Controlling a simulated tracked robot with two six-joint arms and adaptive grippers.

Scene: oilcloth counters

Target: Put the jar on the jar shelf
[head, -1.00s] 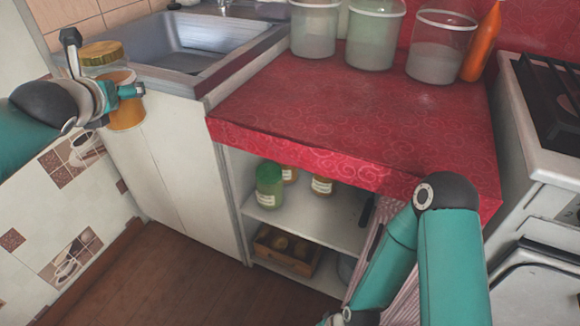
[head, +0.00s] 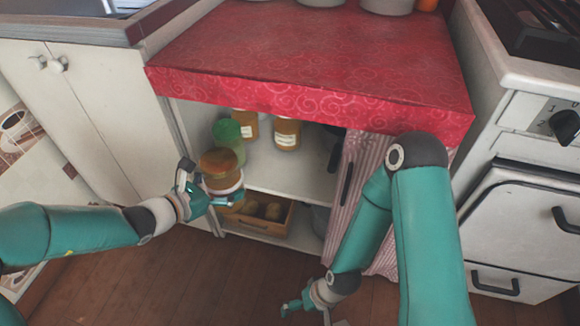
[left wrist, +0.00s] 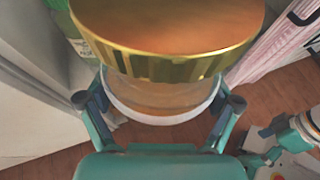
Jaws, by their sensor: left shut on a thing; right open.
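The jar (head: 222,172) has a gold lid and amber contents. My left gripper (head: 208,196) is shut on it and holds it upright in front of the shelf opening, at the left side. In the left wrist view the jar's gold lid (left wrist: 165,35) fills the top, with the fingers (left wrist: 160,112) on both sides of its body. The jar shelf (head: 290,178) is the white board under the red counter. A green jar (head: 227,133) and two amber jars (head: 287,134) stand on it. My right gripper (head: 303,306) is open and empty, low above the floor.
A wooden crate (head: 262,228) with round things stands on the lower level. A striped curtain (head: 345,205) hangs at the opening's right. The red counter (head: 300,60) overhangs the shelf. The shelf's front middle and right look free. The stove (head: 525,130) is at the right.

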